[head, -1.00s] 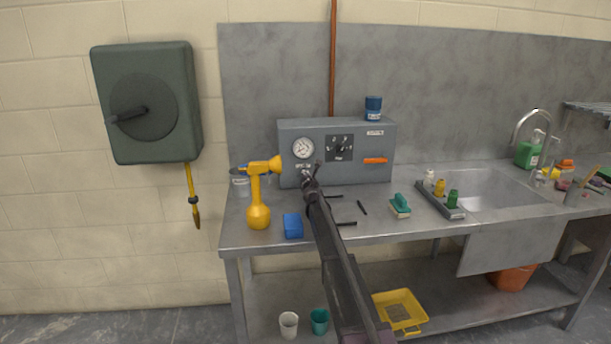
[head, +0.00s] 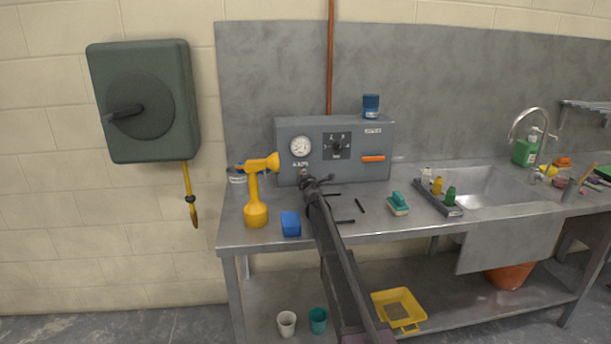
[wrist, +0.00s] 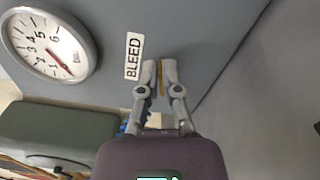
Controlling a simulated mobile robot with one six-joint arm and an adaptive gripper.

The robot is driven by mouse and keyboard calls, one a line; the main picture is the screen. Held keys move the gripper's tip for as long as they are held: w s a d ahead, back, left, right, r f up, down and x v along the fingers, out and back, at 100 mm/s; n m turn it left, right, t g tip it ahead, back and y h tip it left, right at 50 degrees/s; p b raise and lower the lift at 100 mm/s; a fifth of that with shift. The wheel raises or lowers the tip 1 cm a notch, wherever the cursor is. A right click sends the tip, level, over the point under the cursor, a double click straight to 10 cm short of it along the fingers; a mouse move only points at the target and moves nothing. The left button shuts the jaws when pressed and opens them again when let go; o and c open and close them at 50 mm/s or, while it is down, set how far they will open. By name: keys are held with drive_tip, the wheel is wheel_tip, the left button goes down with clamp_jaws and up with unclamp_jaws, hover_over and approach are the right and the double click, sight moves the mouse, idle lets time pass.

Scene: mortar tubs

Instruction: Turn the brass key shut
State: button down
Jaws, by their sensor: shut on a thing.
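The grey panel box (head: 352,178) stands on the steel bench against the splashback. Its round white gauge (head: 301,147) has a BLEED label below it. The gauge (wrist: 49,43) and the BLEED label (wrist: 133,56) also show in the wrist view. My gripper (wrist: 160,75) is at the panel face beside that label, its two fingers closed on the brass key (wrist: 160,80). Only a thin brass strip of the key shows between the fingers. In the head view my gripper (head: 308,180) is just below the gauge, with the arm reaching up from the front.
A yellow drill-like tool (head: 256,205) and a blue block (head: 291,224) stand left of my arm. Dark rods and a green-topped brush (head: 398,204) lie to the right. A blue jar (head: 371,106) stands on the box. An orange handle (head: 373,158) is on its front.

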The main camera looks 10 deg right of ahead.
drive_tip(key=shift+f+m, duration=0.15)
drive_tip(key=shift+m, duration=1.45)
drive_tip(key=c, duration=0.8)
unclamp_jaws()
drive_tip(key=shift+c, duration=0.2)
drive_tip(key=s, duration=1.2)
